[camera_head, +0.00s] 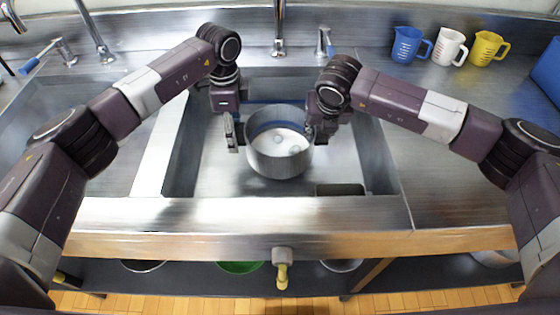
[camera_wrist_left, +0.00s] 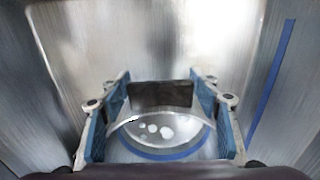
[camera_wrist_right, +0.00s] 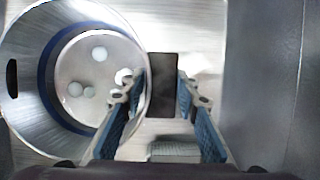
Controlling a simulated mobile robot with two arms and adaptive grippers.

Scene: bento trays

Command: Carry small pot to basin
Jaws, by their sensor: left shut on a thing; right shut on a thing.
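The small metal pot (camera_head: 278,166) has a blue band inside and holds several small white round pieces. It stands upright within the outline of the sink basin (camera_head: 213,180); whether it touches the floor I cannot tell. My left gripper (camera_head: 233,135) is at the pot's left side, shut on it. The pot (camera_wrist_left: 165,154) shows between its blue-padded fingers in the left wrist view. My right gripper (camera_head: 310,128) is at the pot's right rim, shut on it. In the right wrist view, the pot (camera_wrist_right: 28,62) fills the left part, with one finger overlapping its rim.
A blue cup (camera_head: 405,45), a white cup (camera_head: 449,47) and a yellow cup (camera_head: 486,48) stand on the counter at the back right. Taps (camera_head: 279,30) line the back edge. A dark rectangle (camera_head: 340,189) lies at the basin's front right.

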